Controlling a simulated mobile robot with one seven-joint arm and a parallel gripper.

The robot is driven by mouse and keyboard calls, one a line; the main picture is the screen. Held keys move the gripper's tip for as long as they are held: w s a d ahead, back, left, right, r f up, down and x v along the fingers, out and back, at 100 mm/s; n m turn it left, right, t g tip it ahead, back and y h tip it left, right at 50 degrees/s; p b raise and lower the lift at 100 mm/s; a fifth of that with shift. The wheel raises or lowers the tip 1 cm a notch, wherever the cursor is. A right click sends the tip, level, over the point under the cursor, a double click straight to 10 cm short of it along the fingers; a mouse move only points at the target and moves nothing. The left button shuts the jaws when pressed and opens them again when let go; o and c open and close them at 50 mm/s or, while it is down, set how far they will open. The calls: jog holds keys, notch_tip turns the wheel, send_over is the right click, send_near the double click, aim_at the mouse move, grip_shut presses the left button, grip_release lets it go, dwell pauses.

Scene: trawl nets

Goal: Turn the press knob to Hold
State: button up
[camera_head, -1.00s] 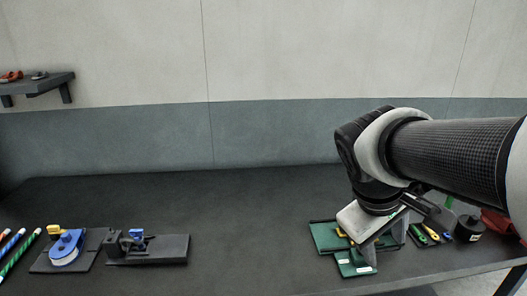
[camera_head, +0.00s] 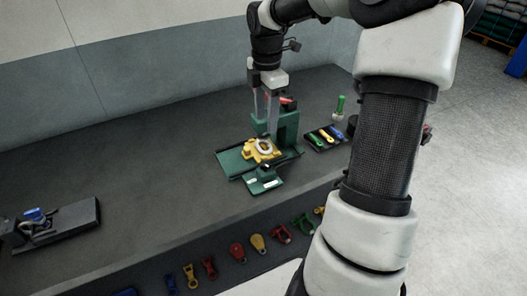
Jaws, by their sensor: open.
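The press is a green device (camera_head: 232,164) on the dark bench, with an upright green block at its back. A yellow fixture (camera_head: 250,153) with a pale ring sits on its base. At the front, a small green plate (camera_head: 264,183) carries white labels and a small dark knob (camera_head: 265,168). The label words and the knob's setting are too small to read. My gripper (camera_head: 264,126) points down above and behind the yellow fixture, beside the upright block. Its two fingers are apart with nothing seen between them. It is apart from the knob.
A dark tray (camera_head: 322,147) with green, yellow and blue pieces lies right of the press, near a green-handled tool (camera_head: 340,105). A dark fixture (camera_head: 70,220) stands at the left. Coloured shackles and links (camera_head: 258,243) hang along the bench front. The bench between is clear.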

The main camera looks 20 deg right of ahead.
aim_at(265, 164)
notch_tip(265, 164, down, 17)
jog(key=shift+a+r+b, duration=0.1)
jog(key=shift+r+b, duration=0.1)
jog(key=shift+b, duration=0.45)
jog(key=shift+c, duration=0.3)
jog(key=c, duration=1)
